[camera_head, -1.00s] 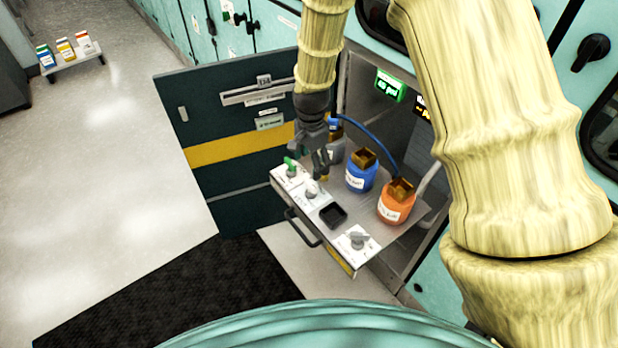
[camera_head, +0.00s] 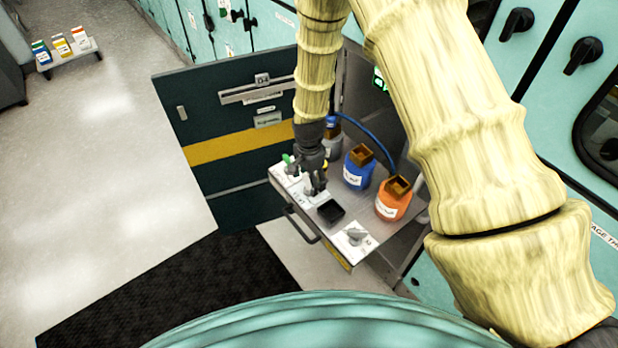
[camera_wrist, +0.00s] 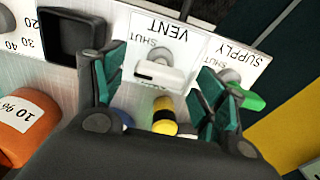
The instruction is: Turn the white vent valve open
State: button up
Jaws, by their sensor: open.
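The white vent valve (camera_wrist: 158,73) shows in the wrist view on a white plate marked VENT (camera_wrist: 168,35), with a SHUT mark near its knob. Its handle lies roughly crosswise in that picture. My gripper (camera_wrist: 160,82) is open, with one finger to each side of the handle. I see no clear contact. In the head view my gripper (camera_head: 313,186) is low over the drawer's front left part and hides most of the vent valve.
The green supply valve (camera_wrist: 246,97) is close beside one finger. A black square recess (camera_wrist: 72,38) lies on the other side. Blue (camera_head: 358,168) and orange (camera_head: 392,200) bottles stand behind on the drawer. A grey knob (camera_head: 355,235) sits at the drawer's near corner.

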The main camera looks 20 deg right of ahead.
jog(key=c, duration=1)
jog(key=shift+n, duration=0.4)
jog(key=n, duration=1.3)
jog(key=shift+n, duration=2)
